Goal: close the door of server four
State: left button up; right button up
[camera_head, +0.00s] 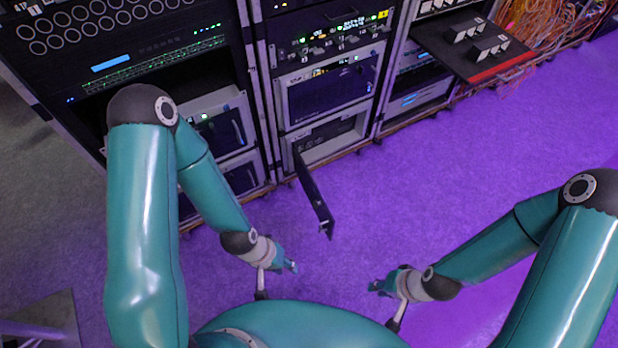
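A dark, narrow door (313,196) stands swung open from the lowest bay of the middle rack (328,137). It is hinged at the bay's left side and juts out over the purple floor, with a small handle near its free end. I cannot read a label that marks it as server four. My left gripper (290,266) is below and left of the door's free end, apart from it. My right gripper (377,286) is lower and to the right, also clear of the door. Both look empty; their fingers are too small to judge the opening.
The bay above has a closed dark door (333,86). The left rack (120,45) has closed lower units (221,130). At upper right, a black shelf (474,45) with a red edge juts out beside orange cables (555,35). The purple floor (450,170) at right is clear.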

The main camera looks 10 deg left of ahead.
aim_at(323, 214)
jog(key=u, duration=0.05)
jog(key=i, duration=0.45)
jog(key=u, duration=0.5)
jog(key=k, duration=0.5)
jog(key=u, duration=0.25)
jog(key=i, duration=0.45)
jog(key=z, duration=0.05)
